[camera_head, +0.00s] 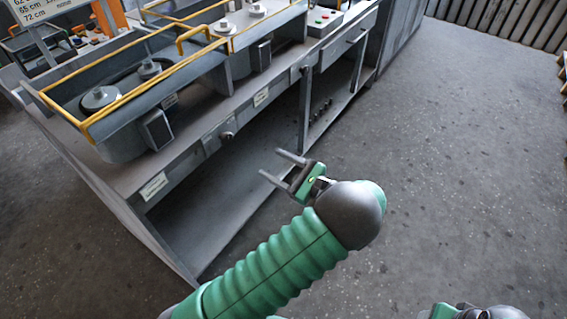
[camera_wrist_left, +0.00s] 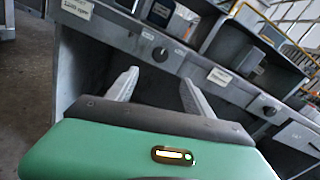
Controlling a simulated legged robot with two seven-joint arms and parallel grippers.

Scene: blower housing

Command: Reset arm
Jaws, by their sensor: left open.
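My left gripper (camera_head: 278,164) is open and empty, in the air in front of the grey workbench. In the left wrist view its two fingers (camera_wrist_left: 160,84) stand apart with nothing between them, and the bench front shows beyond. My green left arm reaches up from the bottom of the head view. A green and dark part of what looks like my right arm shows at the bottom right edge of the head view; its gripper jaws do not show.
The grey workbench (camera_head: 185,160) has yellow rails (camera_head: 165,72), round dark parts (camera_head: 100,98) in its bays and an open lower shelf. A control box with buttons (camera_head: 322,20) sits at the far end. The concrete floor (camera_head: 450,150) to the right is clear.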

